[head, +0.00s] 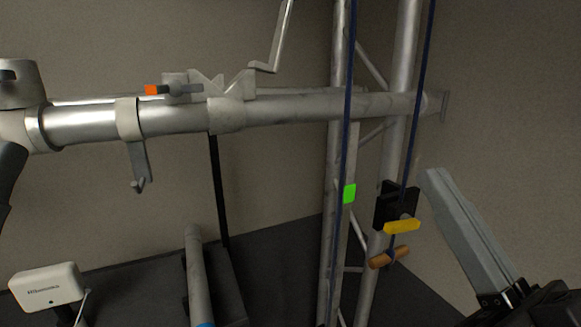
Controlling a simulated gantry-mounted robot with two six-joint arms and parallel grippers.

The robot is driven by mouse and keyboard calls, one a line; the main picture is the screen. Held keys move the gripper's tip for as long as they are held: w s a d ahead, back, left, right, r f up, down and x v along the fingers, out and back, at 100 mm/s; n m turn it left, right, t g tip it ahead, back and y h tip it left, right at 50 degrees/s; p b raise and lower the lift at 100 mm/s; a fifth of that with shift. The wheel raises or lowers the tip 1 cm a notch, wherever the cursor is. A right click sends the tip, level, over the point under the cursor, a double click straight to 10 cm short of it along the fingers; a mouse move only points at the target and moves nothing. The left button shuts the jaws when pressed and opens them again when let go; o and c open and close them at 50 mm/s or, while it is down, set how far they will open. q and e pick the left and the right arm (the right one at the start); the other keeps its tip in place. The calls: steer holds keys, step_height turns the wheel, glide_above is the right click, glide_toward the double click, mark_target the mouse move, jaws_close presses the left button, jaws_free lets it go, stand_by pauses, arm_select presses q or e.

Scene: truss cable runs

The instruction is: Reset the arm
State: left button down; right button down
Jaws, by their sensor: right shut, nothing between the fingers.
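My right gripper (435,178) comes in from the lower right. Its long grey fingers point up and left, shut with nothing between them. The fingertips appear just right of a black cable device (386,207) with a yellow lever (402,227); a gap shows between them in the picture, but the depth is hard to tell. A wooden handle (390,257) hangs below the device. My left gripper is not in view.
A horizontal pipe (285,109) with a hook (139,165) and an orange-tipped clamp (183,88) crosses the view. Dark blue cables (347,100) run along the upright truss (399,75), with a green marker (349,193). A white box (47,286) stands lower left.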

steer(key=s+d+r+m+t+h+p, duration=0.35)
steer(key=s+d+r+h, duration=0.2)
steer(key=h, duration=0.25)
step_height(320, 180, up, 18)
steer(key=p, duration=1.6)
steer(key=shift+w+a+y, duration=0.2)
steer(key=shift+a+y, duration=0.2)
